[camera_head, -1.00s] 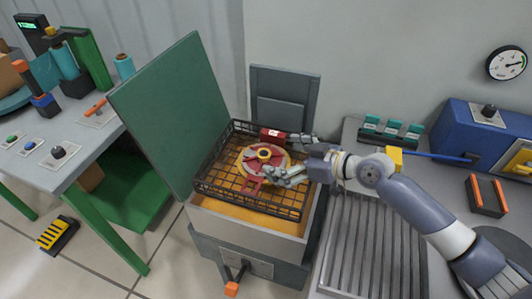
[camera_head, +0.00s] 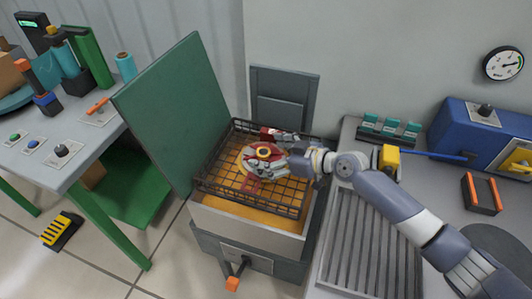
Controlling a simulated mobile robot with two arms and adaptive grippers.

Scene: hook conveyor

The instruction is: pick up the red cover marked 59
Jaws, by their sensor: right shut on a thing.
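A round red cover (camera_head: 264,149) with a yellow ring on top is in the wire basket (camera_head: 208,186) in the head view. I cannot read a number on it. My right gripper (camera_head: 270,152) comes in from the right, with one finger on its far side and one across its near side. It is shut on this cover, and the fingers hide part of it. A small red block (camera_head: 267,133) with a white label lies behind the cover near the far finger; its label is too small to read. My left gripper is not in view.
The basket sits in an open tank (camera_head: 246,227) with orange inside. A green lid (camera_head: 180,115) stands raised on its left. A ribbed grey drainboard (camera_head: 360,245), a rack of teal items (camera_head: 390,130) and a blue machine (camera_head: 470,125) are at the right.

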